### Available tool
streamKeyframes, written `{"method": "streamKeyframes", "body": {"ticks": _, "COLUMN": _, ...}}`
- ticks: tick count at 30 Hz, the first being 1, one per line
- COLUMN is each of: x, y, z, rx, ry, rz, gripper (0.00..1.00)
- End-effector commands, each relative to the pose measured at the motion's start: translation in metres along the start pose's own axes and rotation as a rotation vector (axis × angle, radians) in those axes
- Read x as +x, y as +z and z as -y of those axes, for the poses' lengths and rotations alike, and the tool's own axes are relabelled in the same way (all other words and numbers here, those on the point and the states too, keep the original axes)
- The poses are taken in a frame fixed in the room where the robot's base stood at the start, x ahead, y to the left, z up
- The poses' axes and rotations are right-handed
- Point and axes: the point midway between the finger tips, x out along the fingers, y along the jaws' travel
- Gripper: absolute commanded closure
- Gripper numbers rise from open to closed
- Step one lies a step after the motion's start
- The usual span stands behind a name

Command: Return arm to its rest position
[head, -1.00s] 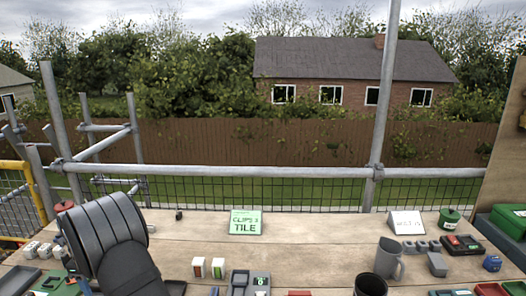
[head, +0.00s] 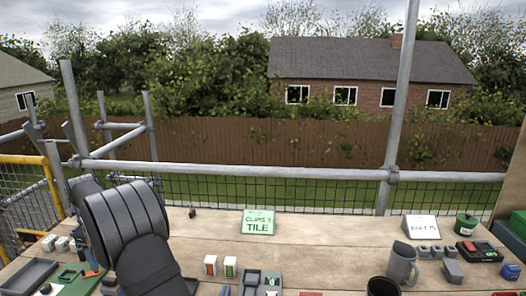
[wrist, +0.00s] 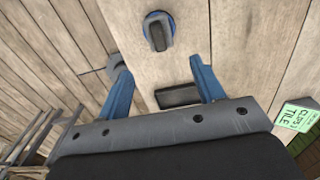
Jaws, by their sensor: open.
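My gripper (wrist: 157,68) shows in the wrist view with its two blue fingers spread wide and nothing held between them. It is over a plank surface; its height above it is hard to tell. A dark grey knob-like piece with a blue base (wrist: 158,32) lies beyond the fingertips. A dark rectangular block (wrist: 178,97) lies between the fingers, close to the right one and apparently below it. In the head view my dark grey arm is at the left, and my gripper cannot be made out there.
A green card reading CLIPS 3 TILE (head: 258,222) stands at the bench's middle. A grey mug (head: 401,264), a white card (head: 421,227) and a green tin (head: 466,224) stand right. A dark tray (head: 29,272) is at left. Scaffold rail (head: 250,171) runs behind. Bare planks lie mid-bench.

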Motion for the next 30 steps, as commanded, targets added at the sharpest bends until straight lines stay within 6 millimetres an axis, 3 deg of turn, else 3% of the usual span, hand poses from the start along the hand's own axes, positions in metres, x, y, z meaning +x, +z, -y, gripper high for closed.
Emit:
{"method": "streamKeyframes", "body": {"ticks": 1, "x": 0.018, "y": -0.002, "z": -0.001, "rx": 0.000, "ry": 0.008, "rz": -0.009, "gripper": 0.38}}
{"method": "streamKeyframes", "body": {"ticks": 3, "x": 0.033, "y": -0.002, "z": -0.001, "rx": 0.000, "ry": 0.008, "rz": -0.009, "gripper": 0.38}}
{"method": "streamKeyframes", "body": {"ticks": 17, "x": 0.126, "y": -0.002, "z": -0.001, "rx": 0.000, "ry": 0.006, "rz": -0.007, "gripper": 0.38}}
{"method": "streamKeyframes", "body": {"ticks": 18, "x": 0.125, "y": -0.001, "z": -0.001, "rx": 0.000, "ry": 0.003, "rz": -0.004, "gripper": 0.38}}
{"method": "streamKeyframes", "body": {"ticks": 24, "x": 0.079, "y": 0.000, "z": 0.000, "rx": 0.000, "ry": 0.001, "rz": -0.001, "gripper": 0.38}}
{"method": "streamKeyframes", "body": {"ticks": 30, "x": 0.059, "y": -0.036, "z": 0.012, "rx": 0.003, "ry": 0.003, "rz": -0.003, "gripper": 0.38}}
